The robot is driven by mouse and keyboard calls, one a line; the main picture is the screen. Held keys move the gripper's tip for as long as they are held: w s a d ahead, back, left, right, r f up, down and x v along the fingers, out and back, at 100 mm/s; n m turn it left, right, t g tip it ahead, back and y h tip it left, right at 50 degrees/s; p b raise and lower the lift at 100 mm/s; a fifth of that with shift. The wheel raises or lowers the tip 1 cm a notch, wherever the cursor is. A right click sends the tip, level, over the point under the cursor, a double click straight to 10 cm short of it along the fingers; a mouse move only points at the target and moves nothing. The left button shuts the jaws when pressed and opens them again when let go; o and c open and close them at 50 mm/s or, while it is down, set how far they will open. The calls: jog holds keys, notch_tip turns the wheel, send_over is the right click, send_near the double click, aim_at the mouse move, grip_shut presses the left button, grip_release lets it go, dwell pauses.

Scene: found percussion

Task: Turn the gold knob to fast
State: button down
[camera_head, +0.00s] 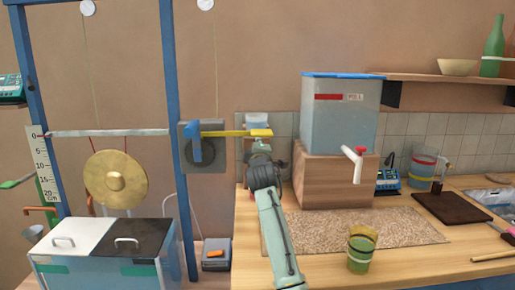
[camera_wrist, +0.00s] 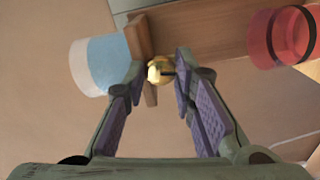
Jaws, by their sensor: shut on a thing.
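The gold knob (camera_wrist: 157,72) shows in the wrist view, small and rounded, between the tips of my gripper (camera_wrist: 164,66). The fingers sit on either side of it and are shut on it. A small dark mark shows on the knob's right side. In the head view my gripper (camera_head: 260,147) is up by the right end of a yellow bar, and the knob cannot be made out there. No "fast" marking can be read in either view.
A light blue and white cup (camera_wrist: 103,66) is left of the knob in the wrist view, and a red cup (camera_wrist: 283,36) is at the right. A water tank (camera_head: 338,120) stands right of my arm.

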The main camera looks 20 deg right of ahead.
jog(key=shift+f+n, duration=0.1)
jog(key=shift+n, duration=1)
jog(key=c, duration=1.3)
grip_release()
jog(key=shift+c, duration=0.2)
jog(key=v, duration=1.2)
